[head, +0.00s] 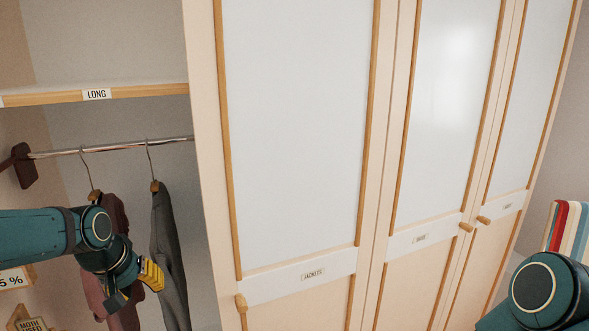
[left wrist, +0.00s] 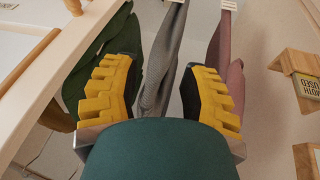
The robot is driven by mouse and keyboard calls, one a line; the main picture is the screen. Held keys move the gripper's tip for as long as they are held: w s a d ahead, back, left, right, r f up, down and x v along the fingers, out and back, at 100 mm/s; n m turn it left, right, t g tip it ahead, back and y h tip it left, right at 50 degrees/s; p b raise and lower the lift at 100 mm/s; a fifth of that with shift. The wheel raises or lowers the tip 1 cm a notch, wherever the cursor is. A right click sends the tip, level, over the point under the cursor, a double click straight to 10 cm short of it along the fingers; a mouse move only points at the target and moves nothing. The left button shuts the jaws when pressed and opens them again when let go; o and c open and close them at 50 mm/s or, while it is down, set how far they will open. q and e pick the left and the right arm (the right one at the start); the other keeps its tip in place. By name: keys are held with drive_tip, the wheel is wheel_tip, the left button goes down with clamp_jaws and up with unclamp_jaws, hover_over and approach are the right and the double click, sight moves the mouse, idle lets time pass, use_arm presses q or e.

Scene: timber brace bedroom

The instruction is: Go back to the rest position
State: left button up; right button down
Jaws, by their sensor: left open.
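My left gripper (head: 135,287) is at the lower left of the head view, in front of the open wardrobe section with hanging clothes. In the left wrist view its two yellow fingers (left wrist: 160,88) are spread wide apart. A grey garment (left wrist: 163,60) shows in the gap between them, and I cannot tell how far beyond the fingertips it hangs. The fingers do not close on anything. A part of my right arm shows at the lower right of the head view, but its gripper is out of view.
A maroon garment (head: 115,215) and a dark grey garment (head: 170,250) hang from a metal rail (head: 110,148) under a shelf labelled LONG (head: 97,94). A dark green garment (left wrist: 112,40) hangs at left in the wrist view. Shut doors, one labelled JACKETS (head: 313,274), stand right.

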use_arm(q)
drive_tip(key=d+f+m+h+b, duration=0.1)
drive_tip(key=d+f, duration=0.4)
drive_tip(key=f, duration=0.3)
drive_tip(key=d+f+g+h+b, duration=0.1)
drive_tip(key=d+f, duration=0.4)
drive_tip(key=f, duration=0.4)
drive_tip(key=d+f+m+h+b, duration=0.1)
drive_tip(key=d+f, duration=0.4)
drive_tip(key=f, duration=0.3)
drive_tip(key=s+d+f+g+b, duration=0.1)
drive_tip(key=s+d+f+b, duration=0.1)
drive_tip(key=s+d+f, duration=0.8)
wheel_tip(320, 180, down, 5)
drive_tip(key=s, duration=0.2)
drive_tip(key=shift+s+m+g, duration=0.3)
drive_tip(key=shift+m, duration=0.1)
